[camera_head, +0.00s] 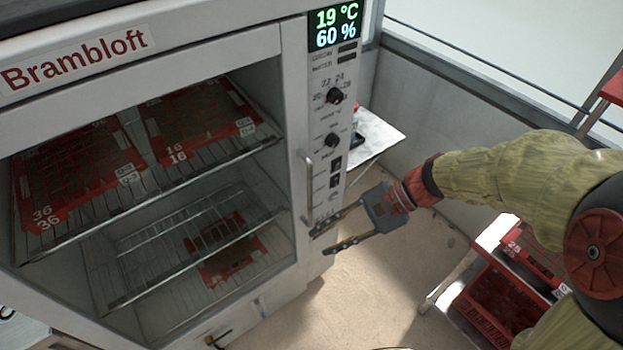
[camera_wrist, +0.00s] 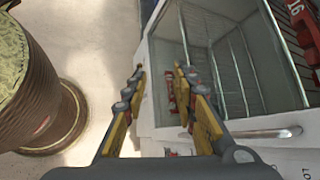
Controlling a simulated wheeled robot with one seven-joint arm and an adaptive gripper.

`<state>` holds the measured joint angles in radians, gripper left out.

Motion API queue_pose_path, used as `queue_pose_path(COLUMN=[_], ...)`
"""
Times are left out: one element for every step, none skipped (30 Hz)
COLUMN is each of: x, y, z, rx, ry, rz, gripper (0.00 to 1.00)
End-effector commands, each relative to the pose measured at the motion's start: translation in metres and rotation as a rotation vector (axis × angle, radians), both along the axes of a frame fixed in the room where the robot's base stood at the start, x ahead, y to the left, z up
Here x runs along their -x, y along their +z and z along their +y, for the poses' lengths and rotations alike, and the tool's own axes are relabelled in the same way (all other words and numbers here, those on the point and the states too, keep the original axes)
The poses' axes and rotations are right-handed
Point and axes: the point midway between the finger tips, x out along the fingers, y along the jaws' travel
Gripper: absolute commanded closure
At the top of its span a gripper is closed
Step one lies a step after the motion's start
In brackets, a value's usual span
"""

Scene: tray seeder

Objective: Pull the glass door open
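The glass door (camera_head: 295,120) is a white-framed pane on the front of the white Brambloft cabinet; it looks shut. Its vertical metal bar handle (camera_head: 308,188) is on the door's right edge, beside the control panel. My gripper (camera_head: 320,243) is near the handle's lower end, with its fingers pointing left toward the cabinet. In the wrist view my gripper (camera_wrist: 158,75) has its fingers spread with nothing between them. The handle (camera_wrist: 265,134) shows there to the right of the right finger, outside the gap. Whether a finger touches the door is unclear.
Behind the glass, wire shelves hold red trays (camera_head: 205,120). The control panel (camera_head: 333,110) has knobs and a lit display. A small white table (camera_head: 378,135) stands behind the cabinet. A rack with red crates (camera_head: 490,310) stands at lower right. Bare floor (camera_head: 375,285) lies between.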

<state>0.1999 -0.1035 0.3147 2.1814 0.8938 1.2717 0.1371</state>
Motion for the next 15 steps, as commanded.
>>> queue_pose_path(x=[-0.015,-0.025,-0.038,-0.049,-0.059,-0.073,-0.084,-0.094,-0.106,-0.115,-0.123,-0.133,-0.139,-0.144,-0.150], y=[-0.002,-0.003,-0.004,-0.005,-0.007,-0.010,-0.012,-0.015,-0.019,-0.023,-0.026,-0.031,-0.034,-0.037,-0.041], z=[0.003,0.006,0.007,0.008,0.007,0.006,0.004,0.001,-0.003,-0.007,-0.011,-0.016,-0.020,-0.023,-0.027], rx=[-0.080,-0.129,-0.193,-0.241,-0.289,-0.350,-0.395,-0.437,-0.491,-0.527,-0.561,-0.601,-0.628,-0.652,-0.679], ry=[-0.064,-0.104,-0.158,-0.197,-0.239,-0.292,-0.334,-0.372,-0.421,-0.456,-0.489,-0.529,-0.555,-0.579,-0.606], rz=[0.076,0.114,0.165,0.200,0.235,0.276,0.308,0.335,0.369,0.389,0.410,0.433,0.448,0.460,0.472], gripper=[0.72,0.72,0.72,0.72,0.72,0.72,0.72,0.72,0.72,0.72,0.72,0.72,0.72,0.72,0.72])
